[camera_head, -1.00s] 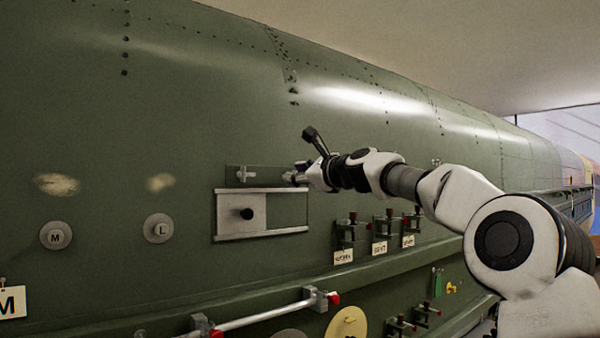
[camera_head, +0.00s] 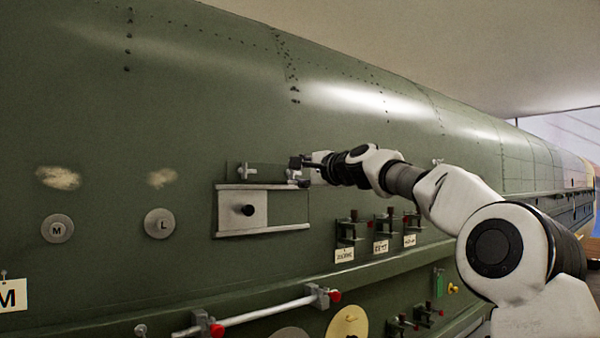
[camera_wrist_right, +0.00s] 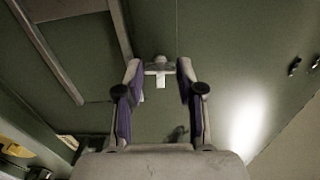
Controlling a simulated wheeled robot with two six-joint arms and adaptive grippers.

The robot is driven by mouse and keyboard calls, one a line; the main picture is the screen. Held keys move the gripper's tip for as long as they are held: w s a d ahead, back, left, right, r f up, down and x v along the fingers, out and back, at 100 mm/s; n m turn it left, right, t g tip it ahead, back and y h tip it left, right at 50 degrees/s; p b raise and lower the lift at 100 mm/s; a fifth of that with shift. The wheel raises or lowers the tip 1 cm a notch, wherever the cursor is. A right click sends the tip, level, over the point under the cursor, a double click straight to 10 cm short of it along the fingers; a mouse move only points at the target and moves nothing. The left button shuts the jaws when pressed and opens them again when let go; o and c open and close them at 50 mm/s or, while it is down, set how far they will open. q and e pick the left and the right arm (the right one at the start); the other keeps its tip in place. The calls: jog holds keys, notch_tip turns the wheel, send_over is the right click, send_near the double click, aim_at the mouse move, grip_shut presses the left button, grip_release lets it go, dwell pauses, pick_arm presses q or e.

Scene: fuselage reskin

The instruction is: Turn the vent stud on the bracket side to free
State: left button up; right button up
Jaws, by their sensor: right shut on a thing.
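A vent panel (camera_head: 231,209) with a black knob (camera_head: 248,210) sits between two pale rails on the green fuselage. Above it is a dark strip with a light T-shaped stud (camera_head: 243,171) at its left end, clear of my grippers. My right gripper (camera_head: 300,171) is at the strip's right end and largely hides what is there. A small pale mark shows below the bar. My left gripper is not in view.
Several labelled brackets (camera_head: 349,232) stick out to the lower right, below my right arm. A pale handrail (camera_head: 266,312) with red ends runs along the bottom. Round M (camera_head: 57,229) and L (camera_head: 160,223) discs are on the skin at left. The skin above the strip is clear.

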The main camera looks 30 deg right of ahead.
jog(key=shift+s+d+r+n, duration=0.1)
jog(key=shift+s+r+n, duration=0.05)
jog(key=shift+r+n, duration=0.35)
jog(key=shift+o, duration=0.2)
jog(key=o, duration=1.1)
jog(key=shift+w, duration=0.2)
jog(key=shift+w+d+f, duration=0.1)
jog(key=shift+w+f, duration=0.45)
jog(key=shift+w, duration=0.2)
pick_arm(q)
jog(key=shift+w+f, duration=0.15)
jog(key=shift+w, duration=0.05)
pick_arm(e)
jog(key=s, duration=0.7)
jog(key=shift+s+d, duration=0.2)
jog(key=shift+d, duration=0.15)
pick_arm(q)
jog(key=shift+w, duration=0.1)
pick_arm(e)
jog(key=shift+w+a, duration=0.1)
